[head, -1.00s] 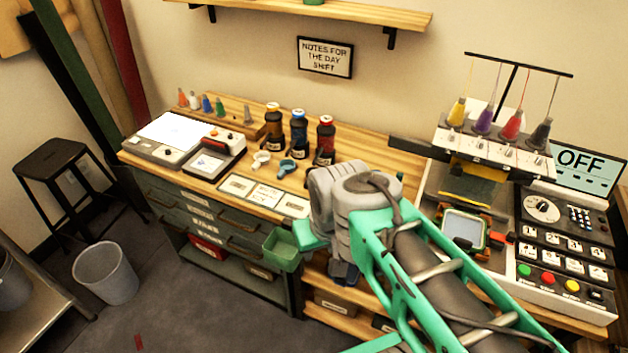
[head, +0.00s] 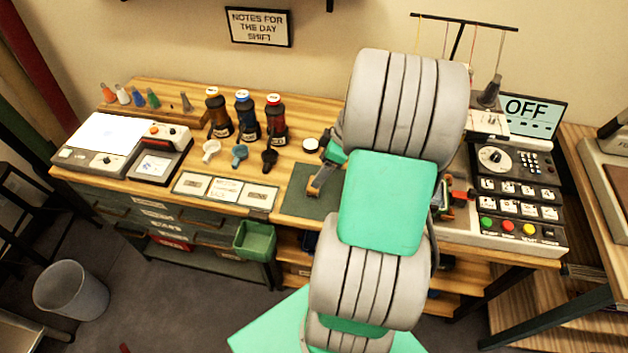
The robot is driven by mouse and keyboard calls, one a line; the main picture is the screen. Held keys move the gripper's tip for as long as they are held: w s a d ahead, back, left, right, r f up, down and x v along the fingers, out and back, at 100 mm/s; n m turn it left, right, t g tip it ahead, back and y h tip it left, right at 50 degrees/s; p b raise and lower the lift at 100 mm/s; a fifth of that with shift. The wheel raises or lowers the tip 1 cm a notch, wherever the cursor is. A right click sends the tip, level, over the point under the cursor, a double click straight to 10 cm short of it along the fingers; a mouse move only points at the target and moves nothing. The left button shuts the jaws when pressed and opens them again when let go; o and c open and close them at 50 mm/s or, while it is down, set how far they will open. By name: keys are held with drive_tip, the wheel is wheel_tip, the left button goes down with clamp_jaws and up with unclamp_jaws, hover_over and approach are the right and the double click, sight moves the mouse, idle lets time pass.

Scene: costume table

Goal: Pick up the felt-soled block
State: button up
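I cannot make out the felt-soled block for certain. A small tan-and-grey piece (head: 322,180) shows at the left edge of my arm, over a dark green mat (head: 296,203) on the wooden bench. I cannot tell whether it is the block or part of my gripper. My arm's large grey and green links cover the bench to the right of the mat. They hide most or all of my gripper, so its fingers and anything between them cannot be read.
A round white-topped pot (head: 311,145) stands behind the mat. Left of it are bottles (head: 247,116), small scoops (head: 239,154) and flat cards (head: 225,190). A control panel (head: 514,190) and OFF screen (head: 530,118) are at right. A green bin (head: 255,241) hangs at the front.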

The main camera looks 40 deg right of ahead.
drive_tip(key=x, duration=0.2)
drive_tip(key=p+x, duration=0.1)
drive_tip(key=x, duration=0.2)
drive_tip(key=d+p+x, duration=0.1)
drive_tip(key=x, duration=0.2)
drive_tip(key=shift+s+d+f, duration=0.1)
drive_tip(key=shift+f, duration=0.05)
drive_tip(key=c, duration=1.5)
drive_tip(key=shift+o, duration=0.2)
drive_tip(key=shift+r, duration=0.45)
wheel_tip(320, 180, up, 3)
drive_tip(key=shift+s+f+b, duration=0.15)
drive_tip(key=shift+s+b, duration=0.05)
drive_tip(key=shift+b, duration=0.6)
drive_tip(key=s+a+r+b, duration=0.2)
drive_tip(key=s+a+r, duration=0.2)
drive_tip(key=s+r, duration=0.5)
drive_tip(key=s, duration=0.4)
drive_tip(key=shift+a+r, duration=0.25)
